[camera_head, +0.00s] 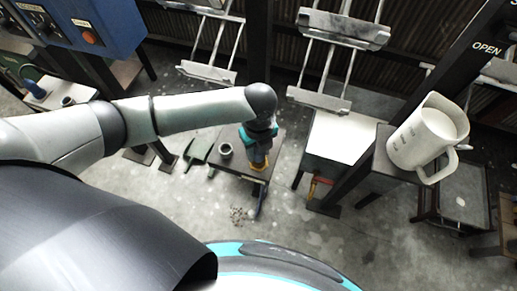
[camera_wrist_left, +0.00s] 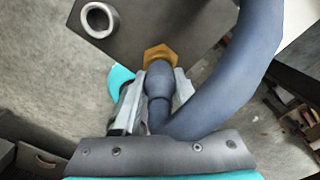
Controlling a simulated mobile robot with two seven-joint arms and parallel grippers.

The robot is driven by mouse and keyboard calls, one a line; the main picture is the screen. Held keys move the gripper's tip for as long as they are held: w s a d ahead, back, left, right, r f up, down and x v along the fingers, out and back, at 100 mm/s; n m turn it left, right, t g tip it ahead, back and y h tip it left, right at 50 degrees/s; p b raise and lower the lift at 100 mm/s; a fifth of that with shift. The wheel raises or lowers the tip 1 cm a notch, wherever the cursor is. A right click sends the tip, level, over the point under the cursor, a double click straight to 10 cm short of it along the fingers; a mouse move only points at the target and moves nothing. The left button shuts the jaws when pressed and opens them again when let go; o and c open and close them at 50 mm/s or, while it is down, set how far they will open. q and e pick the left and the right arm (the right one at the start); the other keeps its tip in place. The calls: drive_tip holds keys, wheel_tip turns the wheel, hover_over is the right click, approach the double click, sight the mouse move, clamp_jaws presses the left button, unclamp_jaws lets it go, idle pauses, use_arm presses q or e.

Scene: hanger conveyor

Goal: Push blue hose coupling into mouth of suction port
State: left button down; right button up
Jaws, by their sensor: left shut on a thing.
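My left gripper (camera_head: 258,157) points down over a small dark table in the middle of the head view. In the left wrist view, its fingers (camera_wrist_left: 158,85) are shut on the blue-grey hose coupling (camera_wrist_left: 159,80). A thick blue-grey hose (camera_wrist_left: 225,85) curves from the coupling to the upper right. An orange-brass hexagonal piece (camera_wrist_left: 160,54) lies just beyond the coupling's end; it also shows below the gripper in the head view (camera_head: 258,167). I cannot tell whether it is the suction port's mouth, or whether the coupling is inside it. My right gripper is not in view.
A grey open cup or ring (camera_head: 225,150) stands on the dark table (camera_head: 232,168), left of the gripper. A dustpan-like green item (camera_head: 197,150) and debris (camera_head: 240,215) lie on the floor. A white jug (camera_head: 425,138) stands at the right. Metal hangers (camera_head: 320,100) hang behind.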

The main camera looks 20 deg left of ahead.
use_arm(q)
drive_tip(key=shift+f, duration=0.6)
drive_tip(key=c, duration=0.7)
unclamp_jaws()
drive_tip(key=o, duration=0.6)
drive_tip(key=shift+r, duration=0.1)
wheel_tip(320, 180, up, 15)
drive_tip(key=p, duration=0.2)
drive_tip(key=shift+p, duration=0.3)
